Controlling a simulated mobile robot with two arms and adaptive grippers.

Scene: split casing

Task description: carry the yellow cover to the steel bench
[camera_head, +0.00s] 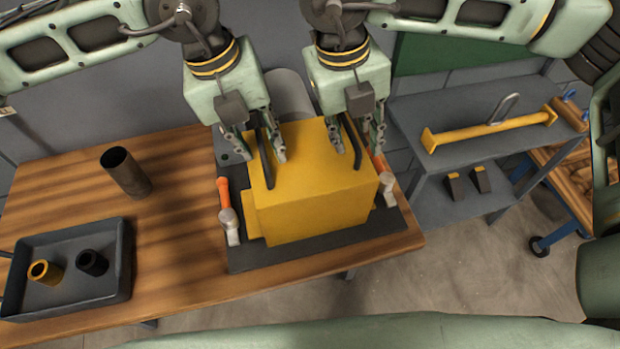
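The yellow cover (312,205) is a large box shape resting on a dark mat (300,253) on the wooden table. It has two black bar handles on top, a left one (265,172) and a right one (355,155). My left gripper (260,157) is over the left handle, its fingers spread on either side of it. My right gripper (358,148) is over the right handle, its fingers also spread. Whether any finger touches a handle is unclear. The grey steel bench (405,112) stands to the right, apart from the table.
Orange-handled clamps stand left (228,212) and right (386,185) of the cover. A dark cylinder (126,173) and a tray (65,306) with two rings are on the table's left. A wheeled wooden cart (565,185) is far right.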

